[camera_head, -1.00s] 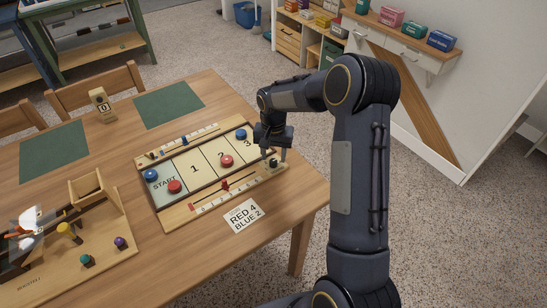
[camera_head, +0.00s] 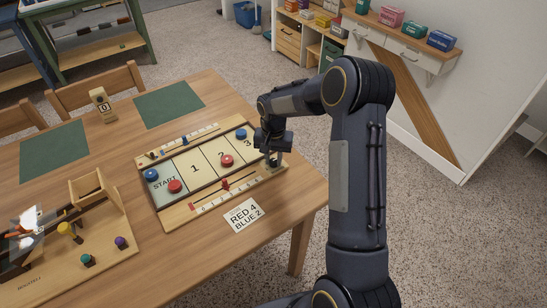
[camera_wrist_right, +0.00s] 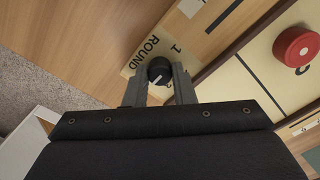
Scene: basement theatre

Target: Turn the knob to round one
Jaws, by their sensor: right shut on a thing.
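A small dark round knob (camera_wrist_right: 159,69) with a white pointer mark sits on a pale plate (camera_wrist_right: 136,67) lettered "ROUND" and "1" in the right wrist view. The pointer slants; the number it points at is unclear. The plate is at the right end of the wooden game board (camera_head: 163,217). My right gripper (camera_head: 273,157) is down over that end, and the wrist view shows its two fingers (camera_wrist_right: 160,80) shut on the knob from both sides. In the head view the gripper mostly hides the knob. My left gripper is out of view.
Red and blue discs lie on the board, among them a red one (camera_head: 227,160). A card (camera_head: 243,215) reading "RED 4 BLUE 2" lies in front. A wooden toy stand (camera_head: 118,262) is at left, green mats (camera_head: 168,103) behind. Floor is open right of the table.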

